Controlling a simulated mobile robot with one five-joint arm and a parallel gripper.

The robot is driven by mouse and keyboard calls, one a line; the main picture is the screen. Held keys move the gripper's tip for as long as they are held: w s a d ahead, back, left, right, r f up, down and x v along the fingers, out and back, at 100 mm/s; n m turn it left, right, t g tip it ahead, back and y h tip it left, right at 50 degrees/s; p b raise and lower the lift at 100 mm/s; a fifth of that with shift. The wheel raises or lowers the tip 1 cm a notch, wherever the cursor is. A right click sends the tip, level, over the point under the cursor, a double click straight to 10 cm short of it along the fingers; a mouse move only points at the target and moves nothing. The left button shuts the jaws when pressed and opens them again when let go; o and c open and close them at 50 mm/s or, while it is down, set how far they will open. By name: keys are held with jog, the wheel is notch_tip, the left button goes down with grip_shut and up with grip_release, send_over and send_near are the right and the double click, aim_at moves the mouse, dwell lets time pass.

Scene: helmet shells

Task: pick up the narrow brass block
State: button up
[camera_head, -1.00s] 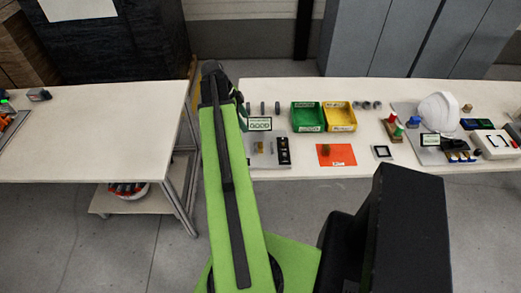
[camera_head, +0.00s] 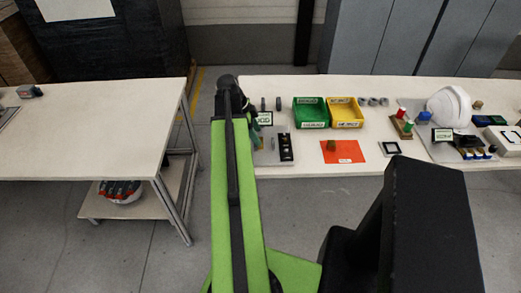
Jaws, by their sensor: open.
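A small brass-coloured block (camera_head: 261,143) stands on the grey plate (camera_head: 268,159) at the left end of the right bench, partly hidden by my arm. It is too small to make out its exact shape. A second olive-brown block (camera_head: 331,146) stands on an orange card (camera_head: 356,152) further right. I cannot tell for certain which of the two is the narrow one. My gripper (camera_head: 248,106) is at the far end of my green arm, over the bench's left end, mostly hidden behind the arm. It is open, and apart from both blocks as far as I can see.
A green bin (camera_head: 310,123) and a yellow bin (camera_head: 346,122) stand behind the orange card. A black-framed square (camera_head: 390,148) and a white helmet shell (camera_head: 450,106) are to the right. Another table (camera_head: 90,130) stands left, with a floor gap between.

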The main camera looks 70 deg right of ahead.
jog(key=b+x, duration=0.4)
jog(key=x, duration=0.1)
jog(key=shift+d+f+b, duration=0.1)
jog(key=shift+f+b, duration=0.05)
jog(key=shift+b, duration=0.15)
jog(key=shift+r, duration=0.2)
grip_shut()
